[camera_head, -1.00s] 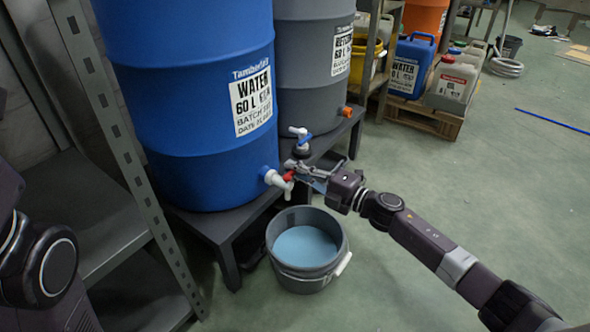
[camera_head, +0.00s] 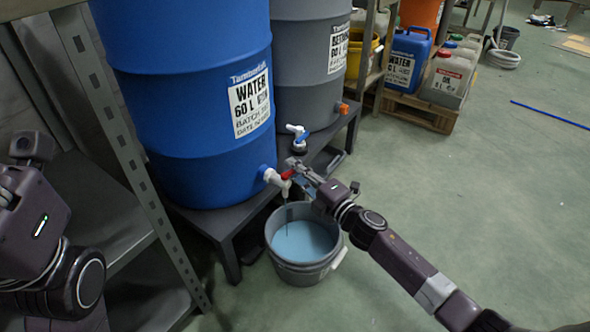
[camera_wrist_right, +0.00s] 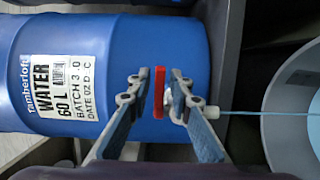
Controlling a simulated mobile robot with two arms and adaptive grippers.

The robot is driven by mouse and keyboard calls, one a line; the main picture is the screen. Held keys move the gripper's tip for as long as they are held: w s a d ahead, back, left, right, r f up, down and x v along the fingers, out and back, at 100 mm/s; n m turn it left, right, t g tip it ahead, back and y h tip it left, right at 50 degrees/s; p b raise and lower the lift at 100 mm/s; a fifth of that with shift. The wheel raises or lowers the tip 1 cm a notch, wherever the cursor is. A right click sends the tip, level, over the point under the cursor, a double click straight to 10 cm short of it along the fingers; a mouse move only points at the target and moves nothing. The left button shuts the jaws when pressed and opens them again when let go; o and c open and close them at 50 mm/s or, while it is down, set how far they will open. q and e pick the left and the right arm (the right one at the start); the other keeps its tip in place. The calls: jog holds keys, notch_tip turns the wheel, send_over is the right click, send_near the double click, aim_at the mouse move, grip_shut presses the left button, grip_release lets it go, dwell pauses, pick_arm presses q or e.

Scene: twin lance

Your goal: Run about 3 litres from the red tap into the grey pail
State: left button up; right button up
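The grey pail (camera_head: 300,268) stands on the floor under the white tap with the red lever (camera_head: 287,175) on the blue water drum (camera_head: 195,110). Pale blue liquid (camera_head: 305,243) lies in the pail. In the right wrist view a thin stream (camera_wrist_right: 240,113) runs from the tap's spout into the pail (camera_wrist_right: 283,110). My right gripper (camera_head: 298,170) is at the tap. In the right wrist view its two fingers (camera_wrist_right: 161,80) stand either side of the red lever (camera_wrist_right: 158,92), with small gaps showing. My left arm shows at the left edge; its fingers are out of view.
A grey drum (camera_head: 305,100) with an orange tap stands behind on the same low dark stand (camera_head: 222,222). A blue-lever tap (camera_head: 299,135) is just behind the red one. Metal shelving (camera_head: 140,170) is at left. Canisters stand on a pallet (camera_head: 420,112).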

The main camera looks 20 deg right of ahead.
jog(key=shift+o, duration=0.3)
jog(key=shift+d, duration=0.1)
jog(key=v, duration=1.2)
